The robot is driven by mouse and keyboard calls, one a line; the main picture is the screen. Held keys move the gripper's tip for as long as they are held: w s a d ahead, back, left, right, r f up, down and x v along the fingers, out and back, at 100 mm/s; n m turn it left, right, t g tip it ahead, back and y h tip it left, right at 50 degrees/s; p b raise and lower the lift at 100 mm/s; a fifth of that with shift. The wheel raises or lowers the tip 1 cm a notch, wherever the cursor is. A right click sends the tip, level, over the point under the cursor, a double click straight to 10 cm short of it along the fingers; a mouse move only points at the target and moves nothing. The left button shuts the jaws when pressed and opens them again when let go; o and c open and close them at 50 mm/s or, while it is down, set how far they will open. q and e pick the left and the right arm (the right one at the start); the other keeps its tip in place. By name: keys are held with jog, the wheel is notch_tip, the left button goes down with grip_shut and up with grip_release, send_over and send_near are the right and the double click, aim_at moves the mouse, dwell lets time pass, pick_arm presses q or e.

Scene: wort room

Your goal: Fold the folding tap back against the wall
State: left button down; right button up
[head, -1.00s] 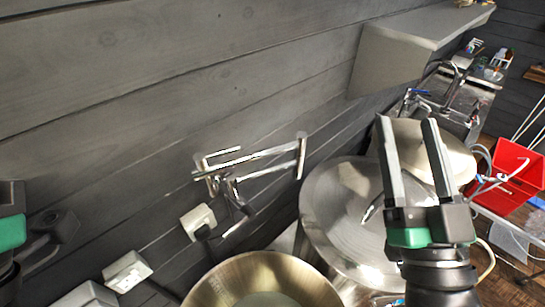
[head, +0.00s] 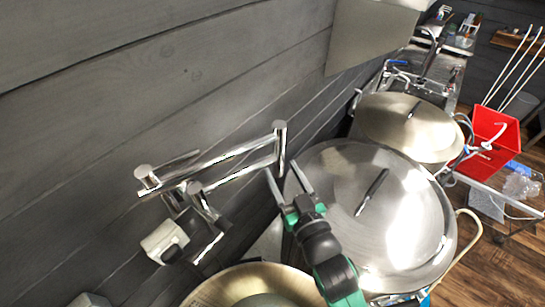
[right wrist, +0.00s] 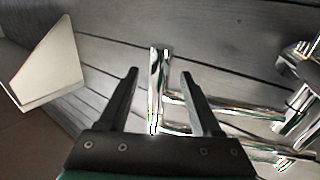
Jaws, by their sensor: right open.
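The chrome folding tap (head: 235,160) is mounted on the dark plank wall in the head view. Its two parallel bars reach right to an upright end post (head: 280,145). My right gripper (head: 282,168) is open and empty, its fingertips near the lower part of that post. In the right wrist view the post (right wrist: 157,80) appears between my two spread fingers (right wrist: 159,72), with the tap's bars (right wrist: 220,108) running off to the right. I cannot tell whether a finger touches the post. My left gripper is not in view.
A large lidded steel pot (head: 340,200) stands below and right of my right gripper, with another lidded pot (head: 390,125) behind it. An open brassy pot (head: 215,285) is below the tap. A wall box (head: 165,240) sits under the tap's mount. A pale shelf (head: 370,40) juts out above.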

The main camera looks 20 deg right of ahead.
jog(key=w+b, duration=0.1)
jog(key=w, duration=0.1)
jog(key=w+b, duration=0.1)
jog(key=w, duration=0.2)
jog(key=shift+w+d+f, duration=0.1)
jog(key=shift+d+f, duration=0.05)
jog(key=shift+w+r, duration=0.2)
jog(key=shift+w, duration=0.35)
grip_shut()
dwell(0.6)
